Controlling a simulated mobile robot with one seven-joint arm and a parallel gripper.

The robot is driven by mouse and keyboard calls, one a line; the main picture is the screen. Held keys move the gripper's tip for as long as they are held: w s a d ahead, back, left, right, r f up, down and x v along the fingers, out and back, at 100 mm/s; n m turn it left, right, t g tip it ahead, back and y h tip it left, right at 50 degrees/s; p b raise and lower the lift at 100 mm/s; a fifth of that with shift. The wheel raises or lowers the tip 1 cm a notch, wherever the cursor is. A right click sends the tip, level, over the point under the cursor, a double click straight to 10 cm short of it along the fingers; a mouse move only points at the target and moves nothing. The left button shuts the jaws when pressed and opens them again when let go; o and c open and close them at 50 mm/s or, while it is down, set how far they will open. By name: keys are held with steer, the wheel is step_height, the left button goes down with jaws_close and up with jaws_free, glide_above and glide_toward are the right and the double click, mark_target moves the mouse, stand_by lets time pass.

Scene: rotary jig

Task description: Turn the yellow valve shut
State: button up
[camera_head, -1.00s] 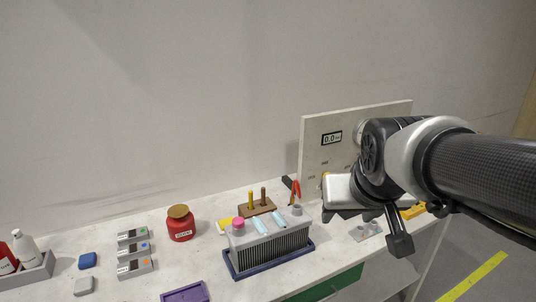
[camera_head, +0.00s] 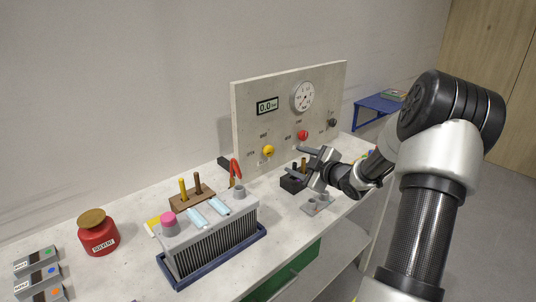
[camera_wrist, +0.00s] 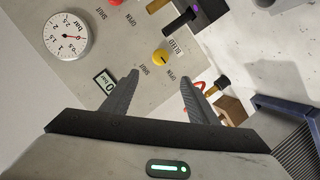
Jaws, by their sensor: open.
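The yellow valve (camera_head: 268,151) is a round knob low on the left part of the upright panel (camera_head: 245,140). It also shows in the wrist view (camera_wrist: 161,56), just beyond and between my fingertips, with OPEN, BLEED and SHUT lettering around it. My gripper (camera_head: 312,163) is open and empty. In the head view it hangs in front of the panel, to the right of the yellow valve and apart from it. In the wrist view its two fingers (camera_wrist: 158,82) point towards the panel. A red valve (camera_head: 303,135) sits on the panel to the right.
The panel also has a dial gauge (camera_head: 303,97) and a display (camera_head: 267,106) reading about 0.0. A finned grey block in a blue tray (camera_head: 212,270), a peg block (camera_head: 193,202), red-handled pliers (camera_head: 235,170) and a red solvent jar (camera_head: 98,238) stand on the bench left of my gripper.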

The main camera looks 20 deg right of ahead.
mark_target(270, 151)
steer(key=x, duration=1.7)
steer(key=c, duration=1)
steer(key=shift+r, duration=0.15)
steer(key=shift+c, duration=0.2)
